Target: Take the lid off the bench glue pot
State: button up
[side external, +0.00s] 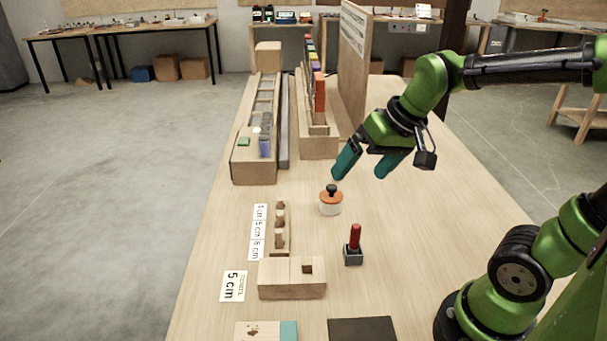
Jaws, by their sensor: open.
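The glue pot (331,208) stands upright on the wooden bench, a small whitish pot near the middle of the side external view. Its orange lid (331,196) with a black knob (332,188) sits on top of it. My gripper (358,176) has two teal fingers spread apart with nothing between them. It hangs above and slightly to the right of the pot, apart from the lid. The left fingertip appears close to the knob in the picture, but I cannot tell the exact depth between them.
A red-handled tool in a dark block (353,246) stands nearer the camera. Left of the pot are wooden pegs (280,226) and a notched wooden block (292,279). Long wooden racks (318,145) and an upright panel (354,62) stand behind. Bench right of the pot is clear.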

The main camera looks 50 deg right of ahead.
aim_at(332, 187)
jog(key=w+d+f+n+g+h, duration=0.15)
jog(key=w+d+n+g, duration=0.4)
jog(key=w+d, duration=0.8)
jog(key=f, duration=0.4)
jog(key=w+a+f, duration=0.1)
jog(key=f, duration=0.3)
jog(key=w+f, duration=0.1)
jog(key=f, duration=0.3)
jog(key=shift+a+f, duration=0.2)
jog(key=shift+a, duration=0.2)
notch_tip(332, 187, down, 5)
jog(key=shift+w, duration=0.1)
jog(key=shift+c, duration=0.2)
